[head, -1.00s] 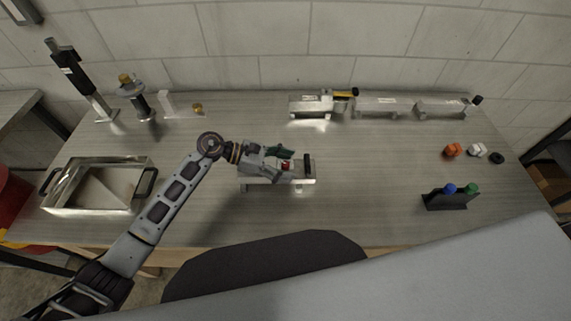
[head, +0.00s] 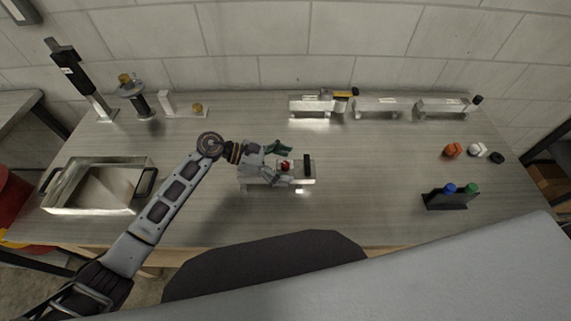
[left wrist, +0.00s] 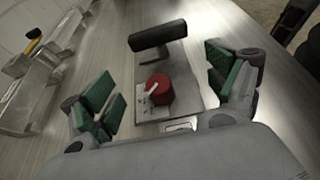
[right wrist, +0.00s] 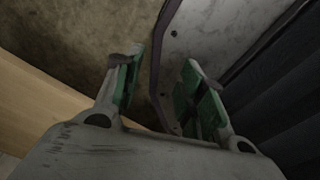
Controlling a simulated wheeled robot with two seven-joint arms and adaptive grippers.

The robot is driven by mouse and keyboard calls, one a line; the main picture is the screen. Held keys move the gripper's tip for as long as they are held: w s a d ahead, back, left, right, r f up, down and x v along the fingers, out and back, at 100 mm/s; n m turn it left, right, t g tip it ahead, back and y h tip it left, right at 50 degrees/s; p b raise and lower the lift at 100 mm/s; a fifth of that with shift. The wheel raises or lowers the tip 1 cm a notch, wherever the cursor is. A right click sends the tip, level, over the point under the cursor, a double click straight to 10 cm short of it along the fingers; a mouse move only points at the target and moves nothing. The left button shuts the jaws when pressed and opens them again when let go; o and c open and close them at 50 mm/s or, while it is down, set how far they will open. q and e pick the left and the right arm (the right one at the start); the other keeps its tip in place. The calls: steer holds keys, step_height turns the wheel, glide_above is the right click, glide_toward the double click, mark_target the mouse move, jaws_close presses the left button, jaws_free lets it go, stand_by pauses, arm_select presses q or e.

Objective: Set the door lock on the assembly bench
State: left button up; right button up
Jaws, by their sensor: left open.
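A metal lock fixture (head: 300,180) lies near the middle of the bench, with a red knob (head: 286,166) and a black handle (head: 308,165) on top. In the left wrist view, the red knob (left wrist: 159,88) sits by a small light lever on a plate (left wrist: 192,72), with the black handle (left wrist: 158,37) beyond. My left gripper (head: 280,164) is open, its green-padded fingers apart on either side of the red knob. In the right wrist view my right gripper (right wrist: 162,90) is open and empty, away from the fixture; it is hidden in the head view.
Several metal blocks (head: 383,104) stand along the back. A metal tray (head: 62,209) is at the left, with tall tools (head: 141,103) behind it. Coloured knobs (head: 452,150) and a black holder (head: 446,201) are at the right.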

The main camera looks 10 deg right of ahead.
arm_select(q)
steer(key=shift+w+a+r, duration=0.2)
steer(key=shift+a, duration=0.4)
steer(key=b+v, duration=0.2)
steer(key=v, duration=0.7)
steer(key=shift+b, duration=0.35)
steer(key=shift+v, duration=0.85)
arm_select(e)
steer(key=shift+w+d+f, duration=0.35)
steer(key=shift+d+f, duration=0.2)
steer(key=shift+f, duration=0.15)
steer(key=shift+w+d+f, duration=0.35)
steer(key=shift+d+f, duration=0.15)
steer(key=shift+f, duration=0.15)
arm_select(q)
steer(key=shift+s, duration=0.1)
arm_select(e)
steer(key=shift+s, duration=0.55)
steer(key=shift+w, duration=0.6)
